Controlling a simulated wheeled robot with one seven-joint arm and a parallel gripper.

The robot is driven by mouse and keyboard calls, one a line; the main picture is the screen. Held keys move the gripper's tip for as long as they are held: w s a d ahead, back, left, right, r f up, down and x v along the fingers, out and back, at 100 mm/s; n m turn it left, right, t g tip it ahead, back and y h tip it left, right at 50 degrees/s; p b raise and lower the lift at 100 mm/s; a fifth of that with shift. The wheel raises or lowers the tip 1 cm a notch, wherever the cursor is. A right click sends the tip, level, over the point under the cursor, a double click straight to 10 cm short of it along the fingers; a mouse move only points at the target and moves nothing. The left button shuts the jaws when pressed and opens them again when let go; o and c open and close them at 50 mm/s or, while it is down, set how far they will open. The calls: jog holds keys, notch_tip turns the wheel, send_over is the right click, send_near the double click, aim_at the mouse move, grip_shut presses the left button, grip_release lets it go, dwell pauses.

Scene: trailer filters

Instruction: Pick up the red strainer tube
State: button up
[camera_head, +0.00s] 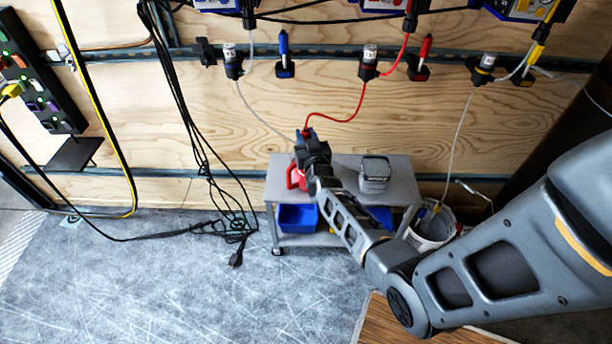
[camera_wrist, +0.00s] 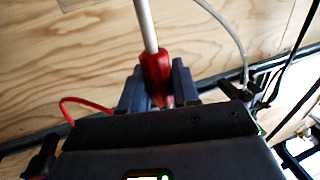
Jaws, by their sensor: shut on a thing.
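The red strainer tube (camera_wrist: 154,68) shows in the wrist view as a red grip with a pale rod extending up from it. My gripper (camera_wrist: 157,88) is shut on the red grip, with a dark finger on each side. A red hose (camera_wrist: 85,101) enters from the left and goes out of sight behind the gripper body. In the head view, my gripper (camera_head: 307,135) is above the cart, in front of the plywood wall. The red hose (camera_head: 345,119) runs from a wall fitting down to it. The held tube is mostly hidden there.
A grey cart (camera_head: 399,181) stands below my gripper, with a red container (camera_head: 295,178) and a grey container (camera_head: 375,174) on top. A white bucket (camera_head: 431,232) stands right of it. Blue (camera_head: 283,45) and red (camera_head: 426,46) tools hang on the wall. Cables hang at left.

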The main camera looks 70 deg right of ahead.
grip_shut()
